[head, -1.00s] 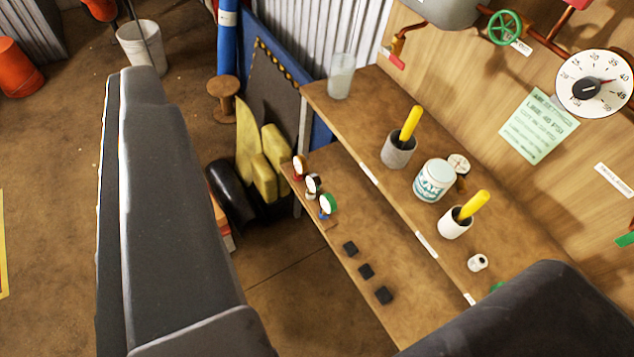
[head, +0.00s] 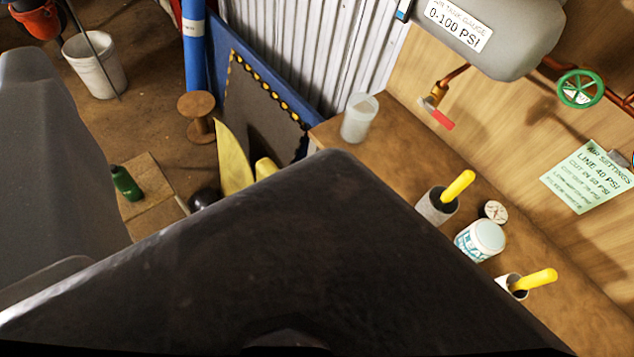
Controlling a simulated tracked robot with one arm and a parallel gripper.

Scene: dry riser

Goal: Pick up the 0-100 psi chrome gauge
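The 0-100 psi chrome gauge does not show now; a large dark part of my own body hides the lower shelf where several small gauges stood a second ago. A small round white dial (head: 494,211) lies on the upper bench by the white tub; its range and casing are too small to read. The grey tank (head: 490,35) at the top right carries a label reading 0-100 PSI. I cannot make out fingertips, or whether my gripper is open or holds anything.
On the bench (head: 400,150) stand a clear cup (head: 359,117), a grey pot (head: 436,205) and a white pot (head: 513,287) with yellow handles, and a white tub (head: 480,240). A green valve wheel (head: 580,89) is on the wall. A green bottle (head: 126,183) is at left.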

